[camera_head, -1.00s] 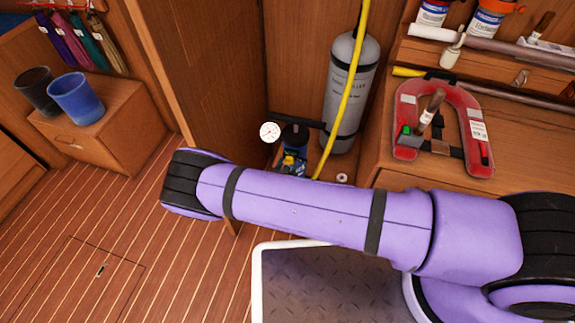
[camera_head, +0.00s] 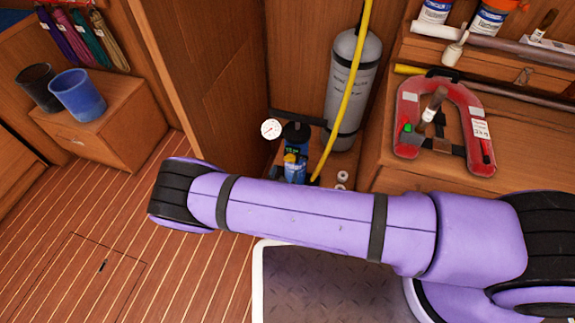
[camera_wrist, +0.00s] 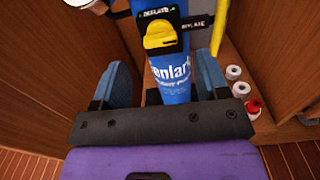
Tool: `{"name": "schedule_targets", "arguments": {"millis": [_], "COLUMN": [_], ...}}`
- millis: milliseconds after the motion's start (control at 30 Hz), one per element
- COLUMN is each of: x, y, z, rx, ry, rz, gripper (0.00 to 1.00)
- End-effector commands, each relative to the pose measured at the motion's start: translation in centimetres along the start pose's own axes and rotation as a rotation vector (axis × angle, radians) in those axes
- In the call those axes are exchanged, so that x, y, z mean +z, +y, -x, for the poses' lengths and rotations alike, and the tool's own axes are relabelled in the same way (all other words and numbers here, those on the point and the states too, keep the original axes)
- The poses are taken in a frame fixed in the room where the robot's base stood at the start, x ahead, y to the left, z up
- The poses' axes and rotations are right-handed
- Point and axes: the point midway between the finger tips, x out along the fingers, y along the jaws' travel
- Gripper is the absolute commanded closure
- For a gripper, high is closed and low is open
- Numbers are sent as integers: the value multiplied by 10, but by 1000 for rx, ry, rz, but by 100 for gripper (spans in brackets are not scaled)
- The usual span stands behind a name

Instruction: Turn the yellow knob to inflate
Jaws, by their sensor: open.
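The yellow knob (camera_wrist: 160,36) sits on the upper front of a blue cylinder (camera_wrist: 172,78) in the wrist view. A DEFLATE label is above it and an INFLATE label to its right. In the head view the knob (camera_head: 291,157) is small and the cylinder (camera_head: 296,135) stands low by the wooden wall, its base hidden by my arm. My gripper (camera_wrist: 163,76) is open, with one blue finger on each side of the cylinder, below the knob. The knob is not between the fingertips. I cannot tell whether the fingers touch the cylinder.
A grey tank (camera_head: 352,90) with a yellow hose (camera_head: 355,75) stands right of the cylinder. A pressure gauge (camera_head: 271,129) is at its upper left. Several small rolls (camera_wrist: 233,72) lie at right. A wooden partition (camera_head: 205,80) bounds the left; open floor (camera_head: 100,230) lies beyond.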

Motion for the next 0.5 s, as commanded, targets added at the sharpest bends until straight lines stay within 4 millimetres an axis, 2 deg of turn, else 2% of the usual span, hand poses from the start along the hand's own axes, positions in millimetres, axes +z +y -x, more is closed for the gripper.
{"name": "schedule_targets", "arguments": {"millis": [33,200,333,500], "x": [0,0,0,0], "y": [1,0,0,0], "z": [11,38,51,58], "rx": [2,1,1,0], "ry": [0,1,0,0], "rz": [0,0,0,0], "gripper": [32,32,32,32]}}
